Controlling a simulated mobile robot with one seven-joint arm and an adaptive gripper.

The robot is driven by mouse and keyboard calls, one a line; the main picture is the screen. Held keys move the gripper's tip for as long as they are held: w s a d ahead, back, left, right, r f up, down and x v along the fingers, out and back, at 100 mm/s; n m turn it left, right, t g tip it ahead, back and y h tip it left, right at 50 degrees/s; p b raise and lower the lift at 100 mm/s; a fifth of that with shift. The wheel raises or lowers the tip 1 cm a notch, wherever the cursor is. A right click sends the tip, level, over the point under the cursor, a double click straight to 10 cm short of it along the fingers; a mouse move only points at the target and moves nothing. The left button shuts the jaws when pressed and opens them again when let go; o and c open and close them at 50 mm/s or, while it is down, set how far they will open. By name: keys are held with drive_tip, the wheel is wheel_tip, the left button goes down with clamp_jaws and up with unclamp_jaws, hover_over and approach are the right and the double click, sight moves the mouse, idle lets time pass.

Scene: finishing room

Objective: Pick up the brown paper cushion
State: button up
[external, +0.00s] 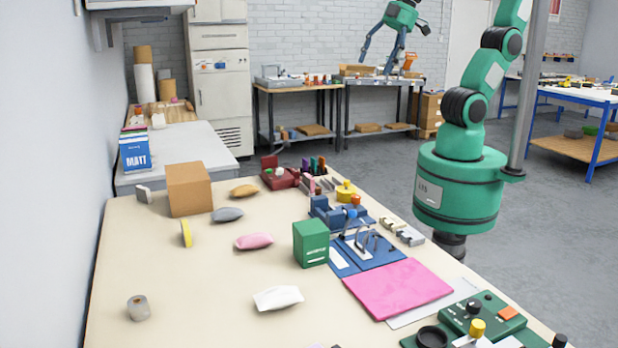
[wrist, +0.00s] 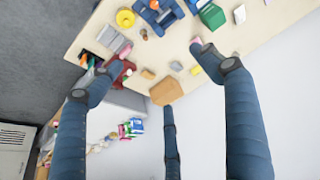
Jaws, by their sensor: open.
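The brown paper cushion (external: 244,190) is a small tan pillow shape lying flat on the table, right of the cardboard box (external: 189,189). In the wrist view the brown cushion (wrist: 148,73) shows small, just above the box (wrist: 166,92). My gripper (external: 388,55) is open and empty, raised high and well apart from the cushion, beyond the table's far right side in the external view. In the wrist view its blue fingers (wrist: 163,80) are spread wide, with the cushion seen between them at a distance.
A grey cushion (external: 227,214), a pink cushion (external: 254,241) and a yellow piece (external: 186,233) lie near the brown one. A red tray of items (external: 279,178) stands behind right. A green box (external: 311,243) and a white cushion (external: 278,298) are nearer. The table's left front is mostly clear.

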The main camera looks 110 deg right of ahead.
drive_tip(key=w+d+f+g, duration=0.1)
drive_tip(key=w+d+f, duration=0.25)
drive_tip(key=w, duration=0.45)
drive_tip(key=w+d+f+g+b, duration=0.15)
drive_tip(key=w+d, duration=0.25)
drive_tip(key=w, duration=0.5)
drive_tip(key=w+d+f, duration=0.3)
drive_tip(key=w+d, duration=0.1)
drive_tip(key=w, duration=0.4)
drive_tip(key=w+d+f+g, duration=0.1)
drive_tip(key=w+d+f, duration=0.6)
drive_tip(key=f, duration=0.4)
drive_tip(key=w+d+f+g, duration=0.1)
drive_tip(key=w+d+f, duration=0.6)
drive_tip(key=f, duration=0.5)
drive_tip(key=shift+d+n, duration=0.3)
drive_tip(key=shift+d, duration=0.2)
drive_tip(key=shift+s+f+b, duration=0.1)
drive_tip(key=shift+f+b, duration=0.15)
drive_tip(key=shift+b, duration=0.05)
drive_tip(key=b, duration=0.1)
hover_over(244, 186)
drive_tip(key=shift+f, duration=4.15)
drive_tip(key=shift+f, duration=0.1)
drive_tip(key=shift+f+b, duration=0.95)
drive_tip(key=shift+f, duration=1.55)
